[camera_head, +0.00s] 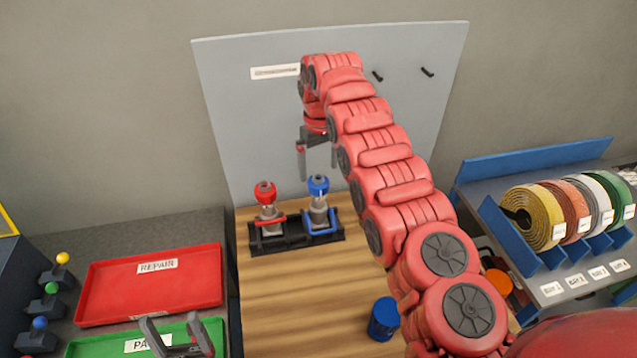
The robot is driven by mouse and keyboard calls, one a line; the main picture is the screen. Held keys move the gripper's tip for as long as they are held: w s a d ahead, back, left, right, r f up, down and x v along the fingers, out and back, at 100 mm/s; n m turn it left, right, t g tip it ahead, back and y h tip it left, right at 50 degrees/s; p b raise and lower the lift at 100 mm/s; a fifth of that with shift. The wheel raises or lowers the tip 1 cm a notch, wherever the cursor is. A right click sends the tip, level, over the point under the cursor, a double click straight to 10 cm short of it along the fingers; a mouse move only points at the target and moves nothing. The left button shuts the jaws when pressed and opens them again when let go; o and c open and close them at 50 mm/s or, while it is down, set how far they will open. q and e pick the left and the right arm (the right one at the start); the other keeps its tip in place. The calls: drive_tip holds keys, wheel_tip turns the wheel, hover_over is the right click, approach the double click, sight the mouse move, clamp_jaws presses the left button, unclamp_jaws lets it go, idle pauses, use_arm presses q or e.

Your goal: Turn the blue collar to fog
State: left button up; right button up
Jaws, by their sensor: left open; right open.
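The blue collar (318,186) sits at the top of the right-hand grey pump bottle in a black holder (283,243) on the wooden bench. A similar bottle with a red collar (265,192) stands to its left. A blue part also runs around the base of the right-hand bottle. Any fog marking is too small to read. My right gripper (317,171) is open and empty, with its fingers pointing down, above and close to the blue collar. Contact is not visible. My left gripper (174,325) is open at the bottom left, over the green tray (85,346).
A red REPAIR tray (205,275) lies at left, beside coloured knobs (51,287). A blue cylinder (384,318) stands on the bench near my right arm. A grey board (240,120) with pegs rises behind. Tape rolls (545,215) sit in a rack at right.

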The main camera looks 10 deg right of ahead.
sight(318, 178)
wheel_tip(318, 178, down, 4)
drive_tip(key=shift+f, duration=0.15)
drive_tip(key=shift+w+f, duration=0.1)
drive_tip(key=shift+f, duration=0.45)
drive_tip(key=c, duration=1.4)
drive_tip(key=shift+n+b, duration=0.9)
drive_tip(key=shift+n, duration=0.1)
